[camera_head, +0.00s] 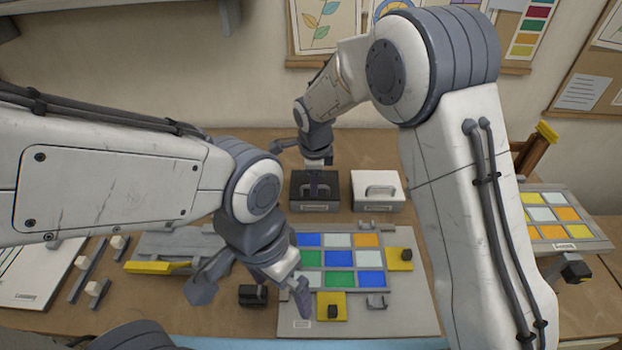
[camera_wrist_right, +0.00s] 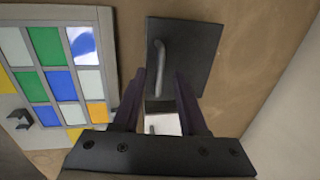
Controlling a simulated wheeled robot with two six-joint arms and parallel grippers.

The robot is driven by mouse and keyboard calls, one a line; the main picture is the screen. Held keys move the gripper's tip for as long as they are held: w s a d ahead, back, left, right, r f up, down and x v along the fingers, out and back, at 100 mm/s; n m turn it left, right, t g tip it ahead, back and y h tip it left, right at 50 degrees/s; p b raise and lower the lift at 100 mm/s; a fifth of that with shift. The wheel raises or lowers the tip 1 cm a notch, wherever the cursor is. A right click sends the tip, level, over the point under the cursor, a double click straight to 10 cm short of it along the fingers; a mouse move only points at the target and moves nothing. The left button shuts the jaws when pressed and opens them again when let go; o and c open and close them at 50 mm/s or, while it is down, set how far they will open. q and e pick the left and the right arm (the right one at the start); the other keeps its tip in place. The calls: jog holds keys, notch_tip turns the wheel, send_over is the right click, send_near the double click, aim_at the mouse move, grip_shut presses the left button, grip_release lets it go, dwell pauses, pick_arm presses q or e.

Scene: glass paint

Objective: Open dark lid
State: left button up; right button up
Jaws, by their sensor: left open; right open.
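The dark lid (camera_head: 300,194) sits on a small box at the back middle of the table and looks closed. In the right wrist view the dark lid (camera_wrist_right: 203,45) is a flat dark square with a grey bar handle (camera_wrist_right: 158,56). My right gripper (camera_head: 318,186) is over the dark lid, pointing down. In its wrist view the open fingers (camera_wrist_right: 160,76) lie on either side of the handle's line; I cannot tell whether they touch it. My left gripper (camera_head: 250,293) is open and empty at the front, left of the glass panel.
A white lidded box (camera_head: 379,207) stands close right of the dark one. The coloured glass panel (camera_head: 340,258) lies in front on a grey board (camera_head: 415,310). Yellow pieces with dark knobs (camera_head: 399,260) lie beside it. A second glass panel (camera_head: 560,246) is at the right.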

grip_shut()
dwell(1.4)
